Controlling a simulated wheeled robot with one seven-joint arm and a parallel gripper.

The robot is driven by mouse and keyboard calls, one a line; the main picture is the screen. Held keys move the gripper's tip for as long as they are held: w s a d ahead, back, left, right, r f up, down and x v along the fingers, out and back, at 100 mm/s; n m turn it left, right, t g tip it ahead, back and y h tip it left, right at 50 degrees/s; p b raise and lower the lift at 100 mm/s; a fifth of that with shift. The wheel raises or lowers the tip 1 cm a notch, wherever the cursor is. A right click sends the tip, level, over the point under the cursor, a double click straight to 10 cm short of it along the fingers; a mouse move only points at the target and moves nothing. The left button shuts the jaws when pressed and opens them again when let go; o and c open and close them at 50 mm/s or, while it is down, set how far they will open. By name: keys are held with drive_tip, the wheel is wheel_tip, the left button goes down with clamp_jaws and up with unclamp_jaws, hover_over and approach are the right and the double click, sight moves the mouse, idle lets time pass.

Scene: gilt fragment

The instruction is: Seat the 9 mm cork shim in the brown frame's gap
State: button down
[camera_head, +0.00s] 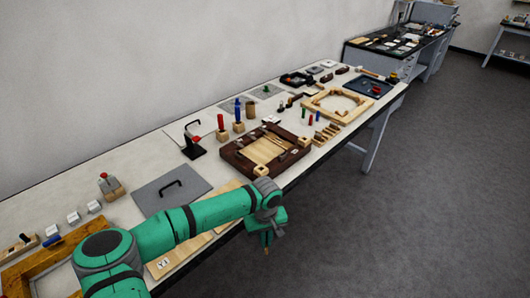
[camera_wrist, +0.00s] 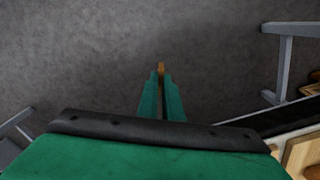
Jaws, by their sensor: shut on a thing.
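My gripper (camera_head: 268,232) is off the front edge of the long table, in front of the brown frame and over the floor. It is shut on a small tan-brown piece, which looks like the cork shim (camera_wrist: 161,68), poking out past the fingertips (camera_wrist: 161,82) in the wrist view. Its thickness cannot be read. The dark brown frame (camera_head: 236,161) lies on the table with a pale wood panel inside it. The gap in the frame is too small to make out. The wrist view does not show the frame.
A grey plate with a black handle (camera_head: 172,191) lies left of the frame. Several small wooden pieces (camera_head: 327,134) and a pale wood frame (camera_head: 337,104) lie to its right. Upright coloured pegs stand behind it. The floor (camera_head: 400,210) in front of the table is clear.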

drive_tip(key=s+f+m, duration=0.1)
drive_tip(key=s+f, duration=0.2)
drive_tip(key=f, duration=0.5)
drive_tip(key=s+f+m, duration=0.2)
drive_tip(key=s+f, duration=0.2)
drive_tip(key=f, duration=0.4)
drive_tip(key=shift+f, duration=0.25)
